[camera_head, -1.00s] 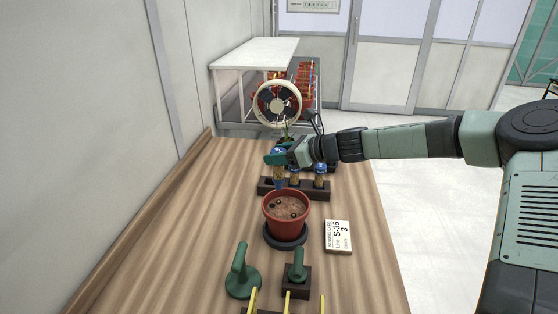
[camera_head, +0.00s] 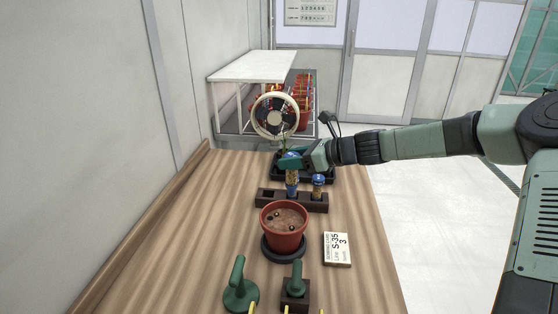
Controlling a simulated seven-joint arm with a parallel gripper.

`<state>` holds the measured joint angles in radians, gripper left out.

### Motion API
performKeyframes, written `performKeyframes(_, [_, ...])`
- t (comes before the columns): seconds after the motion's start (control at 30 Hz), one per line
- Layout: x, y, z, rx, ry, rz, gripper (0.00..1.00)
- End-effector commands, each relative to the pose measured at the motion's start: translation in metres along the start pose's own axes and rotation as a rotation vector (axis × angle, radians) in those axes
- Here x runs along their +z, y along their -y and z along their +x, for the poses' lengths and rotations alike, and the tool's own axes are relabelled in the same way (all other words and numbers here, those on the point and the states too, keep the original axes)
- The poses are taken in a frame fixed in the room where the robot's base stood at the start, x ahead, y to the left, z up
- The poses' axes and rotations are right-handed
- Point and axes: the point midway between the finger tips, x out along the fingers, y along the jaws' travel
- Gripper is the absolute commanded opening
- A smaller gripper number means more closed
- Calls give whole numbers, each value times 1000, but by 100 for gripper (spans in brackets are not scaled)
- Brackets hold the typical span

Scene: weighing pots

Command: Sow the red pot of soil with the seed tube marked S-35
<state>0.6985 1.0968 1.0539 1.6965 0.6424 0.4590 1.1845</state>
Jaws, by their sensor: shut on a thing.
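The red pot (camera_head: 284,236) of brown soil stands upright on a dark saucer (camera_head: 284,254) in the middle of the bench. A few small dark spots show on the soil. My gripper (camera_head: 291,161) is behind the pot, shut on a blue-capped seed tube (camera_head: 292,182) with tan contents, upright over or at the rack's middle. I cannot tell whether its lower end is in the rack. The dark rack (camera_head: 264,199) also holds another blue-capped tube (camera_head: 318,188) at its right; its left part looks empty. Tube markings are too small to read.
A white card (camera_head: 337,249) reading S-35 and 3 lies right of the pot. A dark tray (camera_head: 318,174) and a fan (camera_head: 276,115) are behind. The bench's left side is clear.

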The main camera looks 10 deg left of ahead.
Motion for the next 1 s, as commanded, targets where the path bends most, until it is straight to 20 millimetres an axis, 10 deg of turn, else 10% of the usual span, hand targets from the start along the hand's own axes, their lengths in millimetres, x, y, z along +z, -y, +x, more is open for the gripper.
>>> performKeyframes(1.0, [-68, 2, 20, 0, 2, -1, 26])
